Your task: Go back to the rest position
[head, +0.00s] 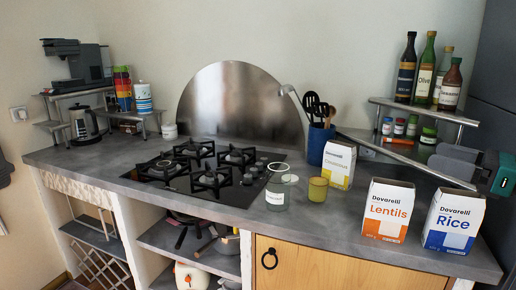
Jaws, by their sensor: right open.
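My right gripper (440,160) is at the right edge of the head view, above the back right of the counter. Its dark grey fingers point left and are apart, with nothing visible between them. It appears in front of the spice shelf, above the Lentils box (388,211) and the Rice box (453,222), and looks clear of both. My left gripper does not show.
The grey counter (330,235) holds a gas hob (212,178), a glass jar (277,187), a yellow cup (318,189), a blue utensil pot (317,147) and another carton (339,164). Bottles stand on the shelf (425,110) at right. The front middle is clear.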

